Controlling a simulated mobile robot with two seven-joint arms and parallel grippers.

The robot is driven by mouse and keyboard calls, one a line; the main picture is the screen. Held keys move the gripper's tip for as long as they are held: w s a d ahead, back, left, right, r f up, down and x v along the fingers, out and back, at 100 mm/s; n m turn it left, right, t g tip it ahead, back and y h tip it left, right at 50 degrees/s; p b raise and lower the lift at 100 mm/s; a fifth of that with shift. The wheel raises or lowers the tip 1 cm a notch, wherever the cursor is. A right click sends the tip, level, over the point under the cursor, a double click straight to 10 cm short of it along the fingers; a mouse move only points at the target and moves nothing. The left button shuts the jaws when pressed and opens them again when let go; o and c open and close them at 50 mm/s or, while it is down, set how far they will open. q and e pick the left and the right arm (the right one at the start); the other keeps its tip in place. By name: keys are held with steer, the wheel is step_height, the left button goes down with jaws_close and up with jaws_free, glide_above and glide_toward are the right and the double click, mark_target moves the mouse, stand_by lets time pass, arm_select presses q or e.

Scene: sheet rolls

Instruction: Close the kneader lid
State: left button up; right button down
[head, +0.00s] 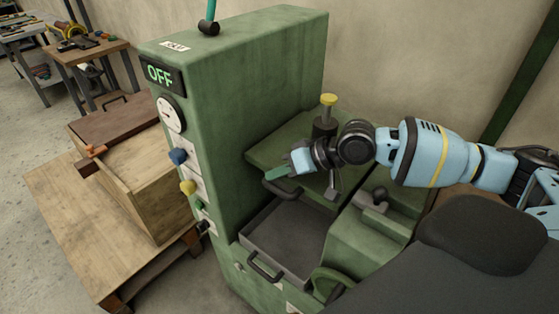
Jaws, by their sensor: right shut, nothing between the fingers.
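The green machine (235,70) stands in the middle with a lit OFF sign. A flat green panel on its right side, which looks like the kneader lid (268,150), has a dark curved handle (284,191) at its front edge. I cannot tell how far it is open. My right gripper (272,174) reaches in from the right over this panel, shut and empty, with its fingertips just above the handle. I cannot tell whether they touch it. My wrist and forearm hide part of the panel. My left gripper is out of view.
A grey tray (290,240) with a dark front handle (264,268) sits below the panel. A yellow-topped knob (328,100) rises behind my wrist. A wooden box (150,180) stands on a pallet at left. A workbench (85,50) is at the back left.

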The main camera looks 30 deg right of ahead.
steer(key=shift+s+f, duration=0.2)
steer(key=shift+f, duration=0.3)
steer(key=v, duration=0.6)
steer(key=shift+d+r, duration=0.1)
steer(key=shift+r, duration=0.25)
steer(key=shift+s+d+r, duration=0.35)
steer(key=shift+d+r, duration=0.1)
steer(key=shift+r, duration=0.25)
